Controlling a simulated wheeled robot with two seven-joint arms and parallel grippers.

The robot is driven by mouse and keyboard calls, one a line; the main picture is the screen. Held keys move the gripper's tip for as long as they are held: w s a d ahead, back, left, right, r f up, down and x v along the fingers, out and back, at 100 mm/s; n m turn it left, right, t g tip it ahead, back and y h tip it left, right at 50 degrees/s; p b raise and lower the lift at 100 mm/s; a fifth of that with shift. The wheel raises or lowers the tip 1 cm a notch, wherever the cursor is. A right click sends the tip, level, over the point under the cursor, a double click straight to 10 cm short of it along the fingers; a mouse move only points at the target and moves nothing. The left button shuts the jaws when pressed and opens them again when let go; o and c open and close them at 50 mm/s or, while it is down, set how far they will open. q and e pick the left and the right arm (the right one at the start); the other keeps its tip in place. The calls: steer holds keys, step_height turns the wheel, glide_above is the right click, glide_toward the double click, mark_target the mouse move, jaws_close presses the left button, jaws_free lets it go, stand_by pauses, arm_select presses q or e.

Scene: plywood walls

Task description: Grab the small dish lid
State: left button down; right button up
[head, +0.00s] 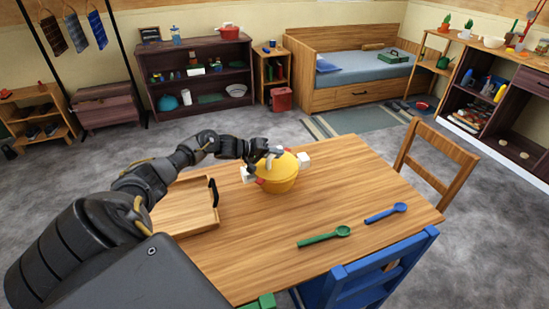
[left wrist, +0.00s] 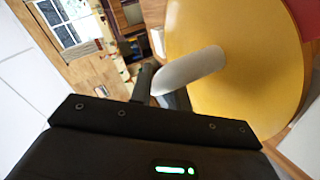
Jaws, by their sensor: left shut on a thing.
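A yellow dish (head: 277,184) stands on the wooden table (head: 330,200), with a yellow lid (head: 287,162) on top. The lid also fills the right of the left wrist view (left wrist: 235,80) as a broad yellow disc with a pale grey knob (left wrist: 190,72). My left gripper (head: 268,157) reaches the top of the lid from the left and is shut on the lid at its knob. Its dark finger (left wrist: 145,85) touches or nearly touches the knob. I cannot tell whether the lid is lifted clear of the dish. My right gripper is not in view.
White blocks (head: 304,160) stand close to the dish. A wooden tray (head: 185,207) with a black handle lies at left. A green spoon (head: 325,237) and a blue spoon (head: 386,213) lie on the clear front right. Chairs stand at right and front.

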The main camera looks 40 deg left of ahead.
arm_select(q)
steer(key=shift+r, duration=0.65)
steer(key=s+a+r+b, duration=0.2)
steer(key=a+r+b, duration=0.2)
steer(key=a+r, duration=0.7)
steer(key=a, duration=0.3)
steer(key=shift+r, duration=0.35)
